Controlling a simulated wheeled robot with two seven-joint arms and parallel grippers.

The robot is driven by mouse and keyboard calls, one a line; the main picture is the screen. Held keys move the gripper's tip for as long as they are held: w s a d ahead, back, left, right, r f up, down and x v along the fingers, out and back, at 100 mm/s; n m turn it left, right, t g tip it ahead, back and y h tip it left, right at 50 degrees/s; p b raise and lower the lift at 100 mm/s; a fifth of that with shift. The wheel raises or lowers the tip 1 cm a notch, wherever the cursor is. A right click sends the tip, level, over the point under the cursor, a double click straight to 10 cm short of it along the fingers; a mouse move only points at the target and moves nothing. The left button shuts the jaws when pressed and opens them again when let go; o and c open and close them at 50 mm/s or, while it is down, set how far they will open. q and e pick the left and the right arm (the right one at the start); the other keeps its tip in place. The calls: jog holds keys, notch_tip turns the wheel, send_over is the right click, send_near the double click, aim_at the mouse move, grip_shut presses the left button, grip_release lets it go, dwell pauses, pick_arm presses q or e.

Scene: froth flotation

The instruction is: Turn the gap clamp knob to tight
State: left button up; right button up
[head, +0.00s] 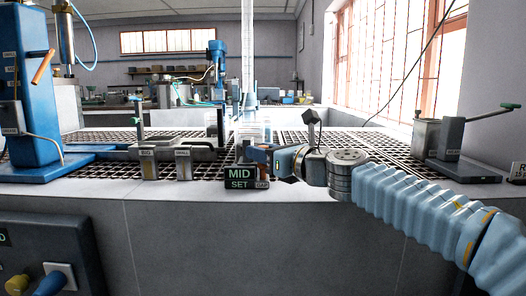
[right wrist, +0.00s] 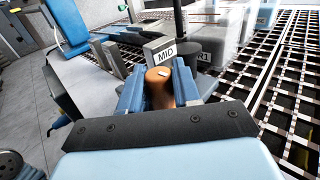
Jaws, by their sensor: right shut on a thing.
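The gap clamp knob, an orange-brown cylinder (right wrist: 158,92) with a small pale mark on its top, sits between the blue fingers of my right gripper (right wrist: 160,84) in the right wrist view. The gripper is shut on it. A label reading MID (right wrist: 166,53) stands just beyond the knob. In the head view my right gripper (head: 272,158) reaches in from the right at the bench's front, beside a dark sign reading MID SET (head: 240,178). The knob is mostly hidden there by the fingers. My left gripper is not in view.
A blue machine stand (head: 34,110) stands at the left. A clear vertical tube (head: 248,50) rises behind the sign. A grey box with a green-handled lever (head: 451,138) stands at the right. Black grating (head: 375,145) covers the bench top. Sockets with plugs (head: 58,278) are at lower left.

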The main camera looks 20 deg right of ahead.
jog(key=o, duration=0.9)
jog(key=shift+s, duration=0.1)
jog(key=b+v, duration=0.1)
jog(key=v, duration=1.2)
jog(key=shift+s+d+f, duration=0.1)
jog(key=shift+s+d, duration=0.1)
jog(key=shift+s, duration=0.05)
